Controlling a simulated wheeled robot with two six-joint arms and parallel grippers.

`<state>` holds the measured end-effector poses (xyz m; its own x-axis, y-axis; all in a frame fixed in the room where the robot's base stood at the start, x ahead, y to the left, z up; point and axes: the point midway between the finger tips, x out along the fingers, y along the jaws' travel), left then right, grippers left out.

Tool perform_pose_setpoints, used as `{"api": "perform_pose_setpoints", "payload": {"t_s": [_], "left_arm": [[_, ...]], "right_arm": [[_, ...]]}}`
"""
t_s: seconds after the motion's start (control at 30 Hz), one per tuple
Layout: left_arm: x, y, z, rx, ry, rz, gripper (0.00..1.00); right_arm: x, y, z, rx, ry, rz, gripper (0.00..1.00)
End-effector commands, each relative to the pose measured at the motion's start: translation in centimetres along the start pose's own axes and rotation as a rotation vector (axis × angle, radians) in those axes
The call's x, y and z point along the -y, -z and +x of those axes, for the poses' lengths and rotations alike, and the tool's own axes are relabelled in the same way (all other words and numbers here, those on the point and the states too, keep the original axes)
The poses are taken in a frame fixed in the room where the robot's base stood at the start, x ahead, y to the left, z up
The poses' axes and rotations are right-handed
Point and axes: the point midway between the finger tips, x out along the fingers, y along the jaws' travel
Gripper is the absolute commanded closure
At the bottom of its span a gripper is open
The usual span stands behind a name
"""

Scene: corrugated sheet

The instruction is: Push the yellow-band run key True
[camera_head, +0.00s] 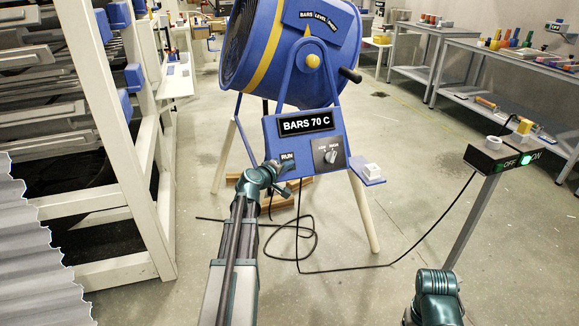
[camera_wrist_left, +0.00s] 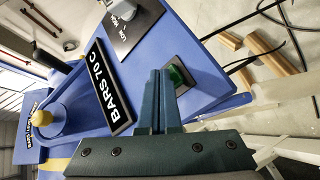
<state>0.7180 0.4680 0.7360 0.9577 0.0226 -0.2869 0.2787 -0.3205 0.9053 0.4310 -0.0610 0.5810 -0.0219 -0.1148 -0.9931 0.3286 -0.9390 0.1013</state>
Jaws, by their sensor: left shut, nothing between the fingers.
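The blue drum machine (camera_head: 275,45) with a yellow band stands ahead of me on pale legs. Its blue panel (camera_head: 268,133) carries a sign reading "BARS 70 C" and a low/high knob (camera_head: 331,155). The run key is green in a dark frame in the left wrist view (camera_wrist_left: 178,74); in the head view it is mostly hidden by my gripper, below the "RUN" label. My left gripper (camera_head: 281,167) is shut and empty, its fingertips (camera_wrist_left: 161,75) right at the key. I cannot tell whether they touch it.
A post box (camera_head: 495,157) with OFF and a lit green ON key stands at right, its black cable running across the floor. A white rack (camera_head: 140,200) and corrugated sheet (camera_head: 40,260) stand at left. Benches (camera_head: 440,30) line the back right.

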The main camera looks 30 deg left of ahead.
Motion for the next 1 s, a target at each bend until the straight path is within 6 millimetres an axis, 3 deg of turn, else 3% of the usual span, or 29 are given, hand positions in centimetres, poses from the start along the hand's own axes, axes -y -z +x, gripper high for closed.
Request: {"api": "perform_pose_setpoints", "payload": {"t_s": [1.0], "left_arm": [[-0.7, -0.7, -0.9, 0.000, 0.000, 0.001, 1.00]], "right_arm": [[-0.1, 0.0, -0.7, 0.000, 0.000, 0.000, 0.28]]}}
